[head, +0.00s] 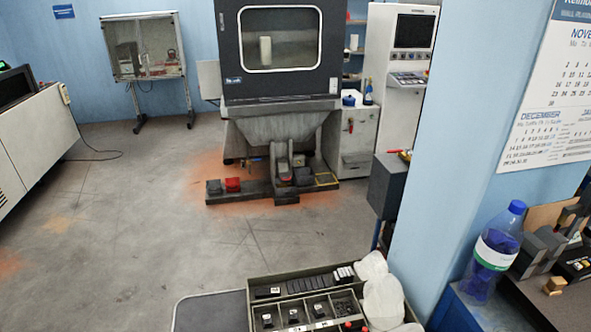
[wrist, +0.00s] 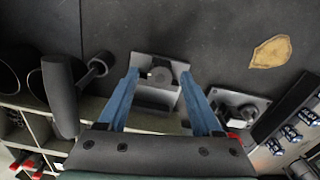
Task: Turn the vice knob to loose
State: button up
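In the wrist view my gripper (wrist: 160,74) has two blue fingers spread apart, with nothing held between them. A grey metal block, which looks like the vice (wrist: 157,98), lies between and beyond the fingers. A round grey part, perhaps the vice knob (wrist: 161,75), sits on its upper half, between the fingertips. I cannot tell whether either finger touches it, nor which setting it has. In the head view I cannot make out the vice or my gripper's fingers.
In the wrist view a dark handle-like part (wrist: 61,100) stands at the left, and a metal fixture (wrist: 238,106) at the right. A tan patch (wrist: 270,51) lies on the dark surface. In the head view a compartment tray (head: 297,312) and a blue bottle (head: 492,255) stand in front.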

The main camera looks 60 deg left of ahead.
jog(key=shift+r, duration=0.1)
notch_tip(320, 180, up, 13)
dwell(0.7)
dwell(0.4)
